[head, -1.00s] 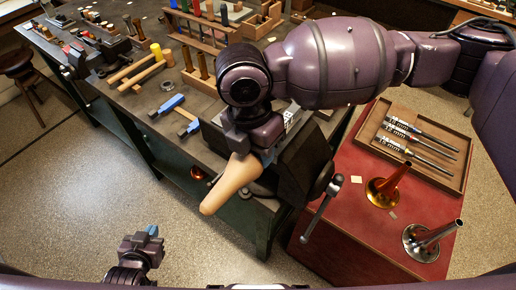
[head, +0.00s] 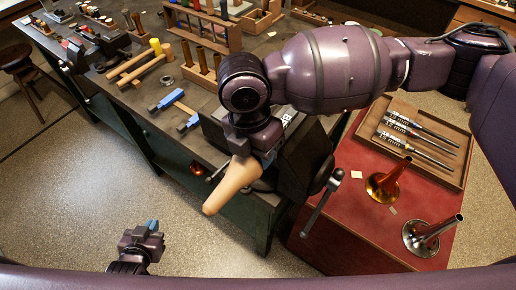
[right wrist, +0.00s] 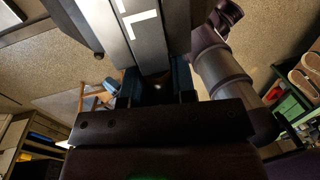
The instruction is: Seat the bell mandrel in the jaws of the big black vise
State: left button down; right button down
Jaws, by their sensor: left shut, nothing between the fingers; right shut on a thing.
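The bell mandrel, a tan tapered cone (head: 230,187), hangs tilted from my right gripper (head: 258,152), its narrow end pointing down and left. My right gripper is shut on its upper end; blue finger parts also show in the right wrist view (right wrist: 157,88). The big black vise (head: 303,160) is mounted at the bench corner, just right of and behind the mandrel. My right arm covers part of the vise, so I cannot tell whether the mandrel touches its jaws. A grey block with white lettering (right wrist: 145,25) fills the top of the right wrist view. My left gripper (head: 152,228) is shut and empty, low over the floor.
The vise handle (head: 322,203) sticks out over the red cabinet top (head: 345,215). A brass bell (head: 385,185), a silver bell (head: 430,235) and a wooden tray (head: 455,178) of tools sit there. Mallets (head: 140,65) and blue-headed hammers (head: 172,98) lie on the bench.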

jog(key=shift+f, duration=0.35)
dwell(1.2)
jog(key=c, duration=0.8)
grip_release()
jog(key=shift+c, duration=0.2)
notch_tip(320, 180, up, 11)
jog(key=w+a, duration=0.1)
jog(key=shift+a+f, duration=0.2)
